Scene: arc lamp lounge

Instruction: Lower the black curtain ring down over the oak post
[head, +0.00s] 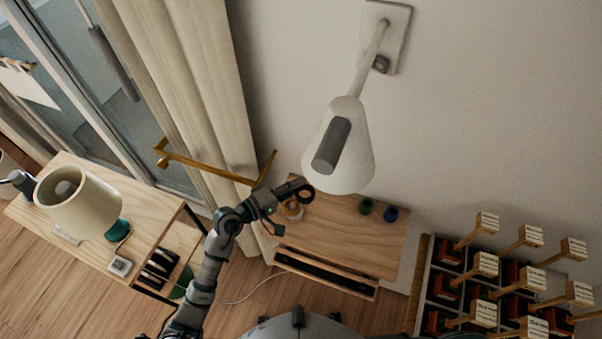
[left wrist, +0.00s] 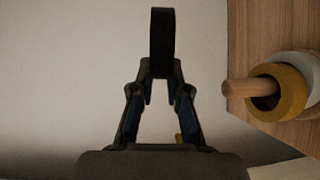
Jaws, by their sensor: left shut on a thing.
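My left gripper (head: 290,190) is shut on the black curtain ring (head: 307,193). In the left wrist view the fingertips (left wrist: 160,72) pinch the ring (left wrist: 161,40) at its edge, and it shows edge-on as a dark band. The oak post (left wrist: 246,90) shows to the right of the ring, apart from it. A yellow ring (left wrist: 280,92) and a white ring (left wrist: 311,70) are around the post, and its tip sticks out past them. My right gripper is not in view.
The post stands on a wooden cabinet top (head: 345,235), with a green ring (head: 366,206) and a blue ring (head: 390,214) at its back right. A white wall lamp (head: 350,165) hangs close above. A brass rod (head: 215,170) is left of the gripper. A rack (head: 480,290) stands right.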

